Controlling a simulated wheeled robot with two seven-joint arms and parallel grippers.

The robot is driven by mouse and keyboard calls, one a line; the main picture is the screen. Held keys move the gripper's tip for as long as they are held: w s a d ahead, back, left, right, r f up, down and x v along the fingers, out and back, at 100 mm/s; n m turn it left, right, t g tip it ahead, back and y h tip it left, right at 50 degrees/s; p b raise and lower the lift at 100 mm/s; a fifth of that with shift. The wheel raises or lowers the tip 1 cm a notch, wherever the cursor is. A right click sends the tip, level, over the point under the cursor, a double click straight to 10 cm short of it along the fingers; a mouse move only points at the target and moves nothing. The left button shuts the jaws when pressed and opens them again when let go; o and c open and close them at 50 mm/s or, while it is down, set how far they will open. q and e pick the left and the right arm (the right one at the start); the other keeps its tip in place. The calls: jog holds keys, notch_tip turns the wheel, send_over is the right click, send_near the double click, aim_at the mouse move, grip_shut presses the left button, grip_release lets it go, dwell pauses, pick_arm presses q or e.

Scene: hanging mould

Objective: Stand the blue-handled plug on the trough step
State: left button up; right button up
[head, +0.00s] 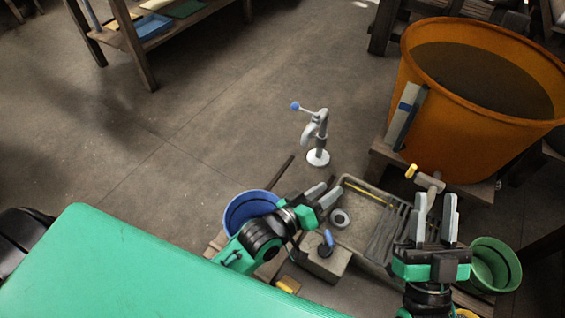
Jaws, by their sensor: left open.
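The blue-handled plug (328,239) stands upright, its dark body on a grey block-like step (324,266) at the near left end of the stone trough (360,236). A round drain ring (340,218) lies in the trough just beyond the plug. My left gripper (327,193) is open and empty, up and left of the drain ring in the picture and apart from the plug. My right gripper (435,203) is open, its two fingers pointing away over the trough's right side. Nothing shows clearly between its fingers.
A large orange vat (400,110) with a yellow-handled tap (411,171) stands behind the trough. A blue bucket (238,215) is left, a green bucket (507,263) right. A grey standpipe with a blue knob (319,157) rises behind. Open floor lies left.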

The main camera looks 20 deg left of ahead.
pick_arm(q)
jog(key=s+a+r+m+t, duration=0.2)
jog(key=s+a+r+t, duration=0.1)
jog(key=r, duration=0.6)
jog(key=s+a+r+m+t+y, duration=0.1)
jog(key=s+a+r+t, duration=0.3)
jog(key=r, duration=0.6)
jog(key=shift+s+a+m+t, duration=0.25)
jog(key=shift+s+m+t, duration=0.15)
jog(key=shift+s+t, duration=0.65)
jog(key=shift+w, duration=0.15)
